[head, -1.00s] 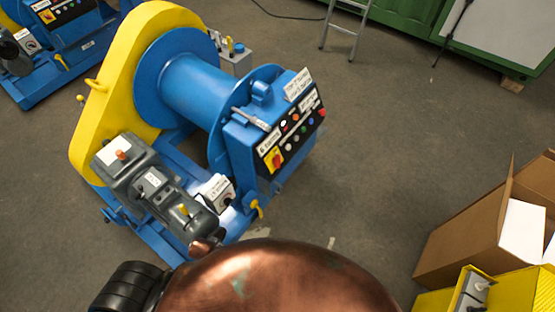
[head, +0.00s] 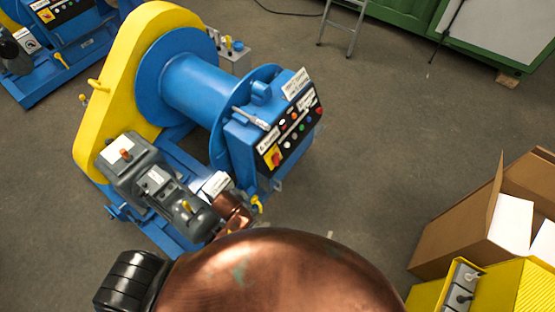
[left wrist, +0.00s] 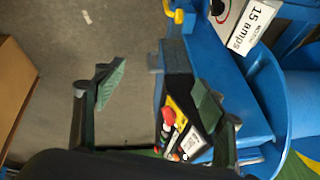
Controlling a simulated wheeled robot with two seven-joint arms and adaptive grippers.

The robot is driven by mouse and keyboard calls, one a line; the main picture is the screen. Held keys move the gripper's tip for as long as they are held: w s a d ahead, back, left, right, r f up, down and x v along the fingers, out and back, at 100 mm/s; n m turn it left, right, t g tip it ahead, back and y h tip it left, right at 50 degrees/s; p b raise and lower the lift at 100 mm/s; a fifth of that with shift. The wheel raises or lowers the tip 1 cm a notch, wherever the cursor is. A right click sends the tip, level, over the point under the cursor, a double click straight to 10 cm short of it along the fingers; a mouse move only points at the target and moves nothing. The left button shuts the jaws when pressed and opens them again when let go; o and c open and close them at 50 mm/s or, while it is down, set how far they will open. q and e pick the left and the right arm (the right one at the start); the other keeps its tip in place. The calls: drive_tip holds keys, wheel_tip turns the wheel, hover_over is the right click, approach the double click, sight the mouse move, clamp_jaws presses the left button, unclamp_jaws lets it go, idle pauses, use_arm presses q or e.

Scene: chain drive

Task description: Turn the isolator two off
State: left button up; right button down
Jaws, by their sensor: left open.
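The blue winch machine (head: 195,85) with a yellow guard stands left of centre in the head view. A white isolator box (head: 217,184) sits on it beside the grey motor, partly covered by my copper arm. In the left wrist view, a white box labelled "15 amps" (left wrist: 254,22) shows at the top, with part of a round dial. No "two" label is readable. The control panel's red knob on yellow (head: 273,158) also shows in the left wrist view (left wrist: 169,117). My left gripper (left wrist: 158,92) is open and empty, its fingers spread apart near the panel. My right gripper is not visible.
Black-finned and copper parts of my arm fill the bottom centre. An open cardboard box (head: 450,220) and a yellow unit with grey switches (head: 520,290) stand at bottom right. A second blue machine (head: 40,85) is at top left. Floor right of the winch is clear.

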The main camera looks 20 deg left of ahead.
use_arm(q)
drive_tip(key=w+d+f+m+t, duration=0.1)
drive_tip(key=w+d+f+m, duration=0.15)
drive_tip(key=w, duration=0.45)
drive_tip(key=w+d+f+m, duration=0.1)
drive_tip(key=w+d+m, duration=0.3)
drive_tip(key=w, duration=0.3)
drive_tip(key=m+t, duration=0.2)
drive_tip(key=m, duration=0.3)
approach(278, 160)
drive_tip(key=x, duration=0.3)
drive_tip(key=shift+n+y, duration=0.25)
drive_tip(key=shift+y, duration=0.15)
drive_tip(key=b+x, duration=0.1)
drive_tip(key=x, duration=0.5)
drive_tip(key=shift+w+d+f+b, duration=0.1)
drive_tip(key=shift+w+d+b, duration=0.05)
drive_tip(key=shift+b, duration=0.25)
drive_tip(key=shift+w+f, duration=0.25)
drive_tip(key=shift+w, duration=0.05)
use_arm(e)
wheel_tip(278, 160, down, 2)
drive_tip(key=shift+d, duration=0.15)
use_arm(q)
drive_tip(key=shift+c, duration=0.5)
drive_tip(key=c, duration=1)
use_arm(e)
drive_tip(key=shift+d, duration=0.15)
